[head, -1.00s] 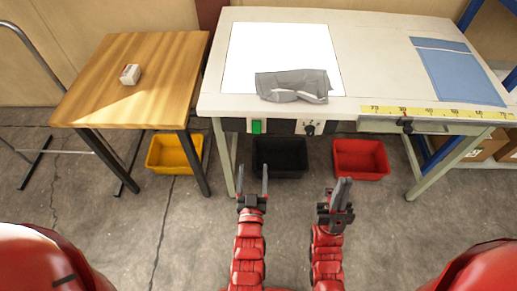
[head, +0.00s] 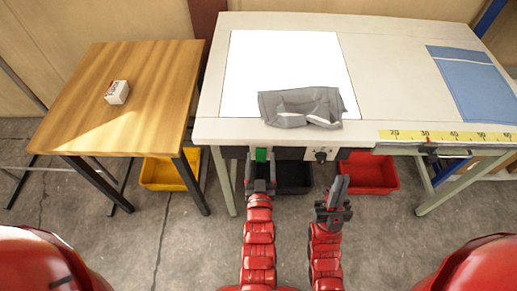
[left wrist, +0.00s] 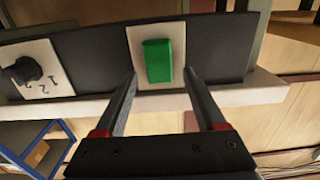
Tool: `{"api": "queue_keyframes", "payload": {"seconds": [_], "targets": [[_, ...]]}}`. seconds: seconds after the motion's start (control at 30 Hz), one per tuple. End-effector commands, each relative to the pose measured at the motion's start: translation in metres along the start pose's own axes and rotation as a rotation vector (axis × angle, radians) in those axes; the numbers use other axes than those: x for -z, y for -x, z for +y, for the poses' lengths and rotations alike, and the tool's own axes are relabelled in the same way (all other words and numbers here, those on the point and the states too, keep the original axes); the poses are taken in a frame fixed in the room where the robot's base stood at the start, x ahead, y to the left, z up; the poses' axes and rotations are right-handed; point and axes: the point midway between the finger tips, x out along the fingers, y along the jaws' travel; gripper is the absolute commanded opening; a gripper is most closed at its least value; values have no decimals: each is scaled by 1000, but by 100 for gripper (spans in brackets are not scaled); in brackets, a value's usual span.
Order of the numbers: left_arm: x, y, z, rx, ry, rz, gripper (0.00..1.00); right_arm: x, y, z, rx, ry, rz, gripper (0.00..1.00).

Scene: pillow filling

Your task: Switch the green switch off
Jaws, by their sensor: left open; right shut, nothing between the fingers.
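The green switch (head: 261,154) sits on a pale plate on the dark panel under the front edge of the white-topped table. In the left wrist view the green switch (left wrist: 158,61) shows large, just beyond and between the fingertips. My left gripper (head: 260,166) is open in front of it, one finger on each side; its fingers (left wrist: 160,82) also show in the left wrist view. I cannot tell whether they touch the panel. My right gripper (head: 336,190) is shut and empty, to the right and below the table edge.
A rotary knob (head: 321,155) is on the panel right of the switch. A grey cloth item (head: 300,106) lies on the table (head: 385,90). Yellow (head: 163,174), black (head: 293,178) and red (head: 369,174) bins stand below. A wooden table (head: 150,80) with a small box (head: 117,92) is left.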

Motion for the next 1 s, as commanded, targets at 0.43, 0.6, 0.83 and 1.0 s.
{"api": "queue_keyframes", "payload": {"seconds": [0.43, 0.6, 0.83, 1.0], "targets": [[0, -1, 1, 0, 0, 0, 62, 0, 1, 0, 0, 0, 0, 0], [0, -1, 1, 0, 0, 0, 31, 0, 1, 0, 0, 0, 0, 0], [0, -1, 1, 0, 0, 0, 0, 0, 1, 0, 0, 0, 0, 0], [-5, -1, 2, -1, -1, 27, 0, -2, 11, -1, 0, 0, 0, 0]]}}
